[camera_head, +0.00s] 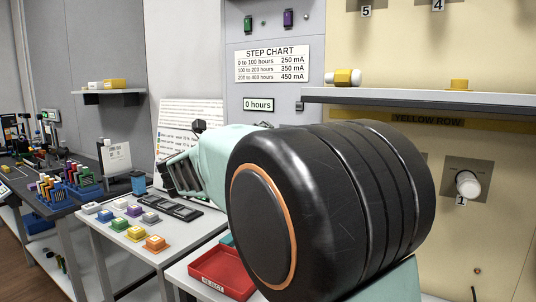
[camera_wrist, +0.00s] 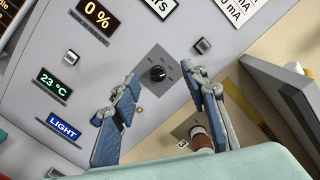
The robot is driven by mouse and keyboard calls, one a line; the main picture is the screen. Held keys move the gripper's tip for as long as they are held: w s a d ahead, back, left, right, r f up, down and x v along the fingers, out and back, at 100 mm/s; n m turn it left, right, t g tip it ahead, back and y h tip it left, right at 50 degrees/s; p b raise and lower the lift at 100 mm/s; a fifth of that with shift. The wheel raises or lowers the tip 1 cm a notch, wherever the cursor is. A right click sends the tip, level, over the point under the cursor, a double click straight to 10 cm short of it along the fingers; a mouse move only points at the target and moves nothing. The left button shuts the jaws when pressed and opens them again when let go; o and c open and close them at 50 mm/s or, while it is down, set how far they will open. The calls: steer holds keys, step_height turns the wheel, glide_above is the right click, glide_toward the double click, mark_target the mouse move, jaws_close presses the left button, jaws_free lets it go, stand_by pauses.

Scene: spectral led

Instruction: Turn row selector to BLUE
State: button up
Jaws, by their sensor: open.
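In the wrist view, a round black knob (camera_wrist: 158,73), which looks like the row selector, sits on a dark square plate on the grey panel. The small marks around it are too small to read, so I cannot tell its setting. My gripper (camera_wrist: 165,84) is open and empty, its blue finger pads to the left and right of the knob. The knob shows in the gap, beyond the fingertips and apart from them. In the head view my gripper (camera_head: 183,175) is partly seen at the left of my arm, and the knob is hidden.
The panel bears a "0 %" display (camera_wrist: 96,17), a "LIGHT" display (camera_wrist: 64,129) and a small switch (camera_wrist: 202,46). A fixture with a brown-and-white end (camera_wrist: 201,136) is near the right finger. A shelf (camera_head: 420,98) juts out at right; a red tray (camera_head: 222,276) lies below my arm.

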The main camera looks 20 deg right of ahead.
steer(key=w+d+f+m, duration=0.1)
steer(key=w+d, duration=0.1)
steer(key=d, duration=0.3)
steer(key=w+d+f+g, duration=0.1)
steer(key=w+d, duration=0.2)
steer(key=d, duration=0.1)
steer(key=shift+w+d+f+m+b, duration=0.2)
steer(key=shift+d+f+m+b, duration=0.1)
steer(key=shift+d+m, duration=0.1)
jaws_close()
